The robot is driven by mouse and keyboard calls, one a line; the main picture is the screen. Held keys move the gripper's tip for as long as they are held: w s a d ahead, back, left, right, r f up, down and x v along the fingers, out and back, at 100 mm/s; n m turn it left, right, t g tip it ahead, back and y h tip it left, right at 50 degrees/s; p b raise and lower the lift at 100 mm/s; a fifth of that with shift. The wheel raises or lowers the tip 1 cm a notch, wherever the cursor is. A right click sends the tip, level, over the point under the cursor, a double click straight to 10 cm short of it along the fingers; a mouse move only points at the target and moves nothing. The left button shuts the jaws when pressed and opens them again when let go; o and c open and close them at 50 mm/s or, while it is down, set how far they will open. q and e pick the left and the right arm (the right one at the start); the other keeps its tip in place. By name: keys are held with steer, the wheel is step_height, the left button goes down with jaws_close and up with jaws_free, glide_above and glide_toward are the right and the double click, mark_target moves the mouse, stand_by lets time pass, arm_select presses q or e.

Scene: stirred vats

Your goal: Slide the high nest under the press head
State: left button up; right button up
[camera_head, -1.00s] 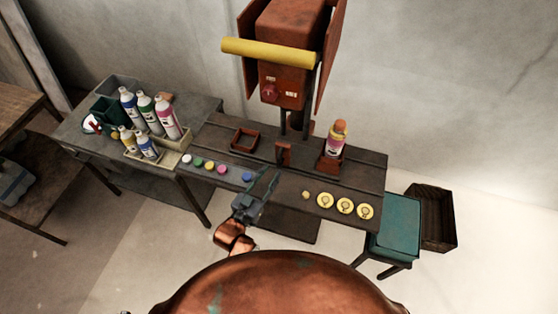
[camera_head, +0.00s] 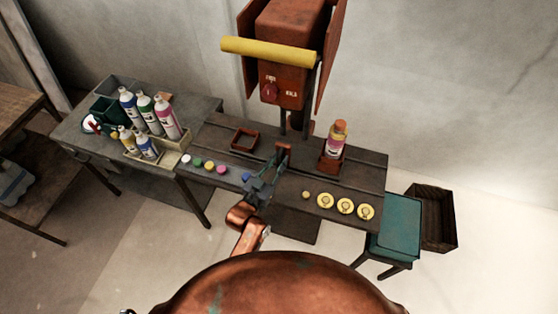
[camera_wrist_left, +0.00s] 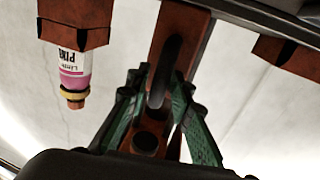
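The red-brown press (camera_head: 288,50) stands behind the bench, with its post rising from the back of the bench. A bottle with an orange cap (camera_head: 337,138) stands in the right red nest (camera_head: 331,163), which also shows in the left wrist view (camera_wrist_left: 75,32). An empty square red nest (camera_head: 244,139) sits left. I cannot tell which is called high. Between them stands a small upright red piece (camera_head: 284,153). My left gripper (camera_head: 275,161) is at this piece; in the left wrist view its green fingers (camera_wrist_left: 162,90) are apart, one on either side. My right gripper is out of view.
Coloured buttons (camera_head: 209,167) line the bench's front edge left of my gripper, and yellow discs (camera_head: 345,206) lie to the right. A side table (camera_head: 85,140) holds several bottles. A teal stool (camera_head: 394,226) and a dark crate (camera_head: 433,218) stand at right.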

arm_select(q)
jaws_close()
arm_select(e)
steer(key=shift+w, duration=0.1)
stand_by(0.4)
